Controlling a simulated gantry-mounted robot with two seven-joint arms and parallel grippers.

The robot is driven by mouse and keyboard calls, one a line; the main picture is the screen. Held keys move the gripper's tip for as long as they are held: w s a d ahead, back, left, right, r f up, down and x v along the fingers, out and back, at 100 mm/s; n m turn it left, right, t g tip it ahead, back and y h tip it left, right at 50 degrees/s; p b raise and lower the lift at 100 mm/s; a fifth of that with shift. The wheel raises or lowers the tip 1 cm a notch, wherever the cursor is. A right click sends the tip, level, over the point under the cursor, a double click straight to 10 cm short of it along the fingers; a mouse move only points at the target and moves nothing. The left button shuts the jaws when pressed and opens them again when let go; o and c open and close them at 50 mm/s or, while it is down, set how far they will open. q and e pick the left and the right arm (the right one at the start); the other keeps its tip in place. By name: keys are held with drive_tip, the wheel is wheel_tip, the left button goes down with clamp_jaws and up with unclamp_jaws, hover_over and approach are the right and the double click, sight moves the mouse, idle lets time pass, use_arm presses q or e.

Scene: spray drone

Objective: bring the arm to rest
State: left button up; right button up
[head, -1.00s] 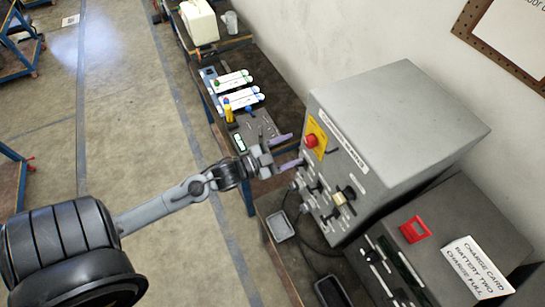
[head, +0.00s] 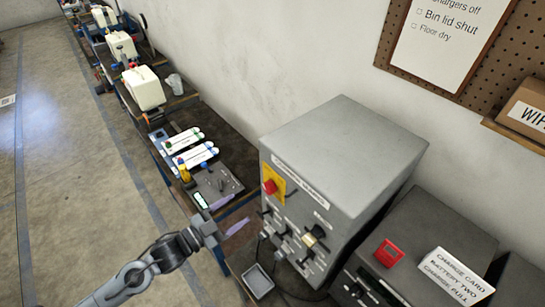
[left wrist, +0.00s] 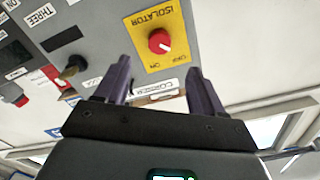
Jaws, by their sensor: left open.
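My left gripper (head: 232,213) comes in from the lower left in the head view, in front of the grey cabinet (head: 345,160). Its two purple fingers are apart and hold nothing. In the left wrist view the open fingers (left wrist: 155,85) show below a red isolator knob (left wrist: 160,41) on a yellow plate. The knob also shows on the cabinet front in the head view (head: 269,187), apart from the fingers. My right gripper is not in view.
A bench with a panel and white-and-blue bottles (head: 190,148) stands behind the gripper. A grey charger box with a red part (head: 390,252) and a white card (head: 452,277) is at the lower right. A small tray (head: 258,281) lies below the cabinet. The floor at left is clear.

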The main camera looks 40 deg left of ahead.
use_arm(q)
drive_tip(key=d+r+n+g+y+p, duration=0.3)
drive_tip(key=d+r+n+p, duration=0.2)
drive_tip(key=d+p, duration=0.35)
drive_tip(key=s+d+f+g, duration=0.2)
drive_tip(key=s+f+g, duration=0.1)
drive_tip(key=s+g, duration=0.2)
drive_tip(key=s+d+f+n+g, duration=0.1)
drive_tip(key=s+d+f+g, duration=0.1)
drive_tip(key=s+f+g, duration=0.2)
drive_tip(key=s+g, duration=0.2)
drive_tip(key=s, duration=0.2)
drive_tip(key=shift+s+f+y, duration=0.15)
drive_tip(key=shift+f+y, duration=0.1)
drive_tip(key=shift+y, duration=0.05)
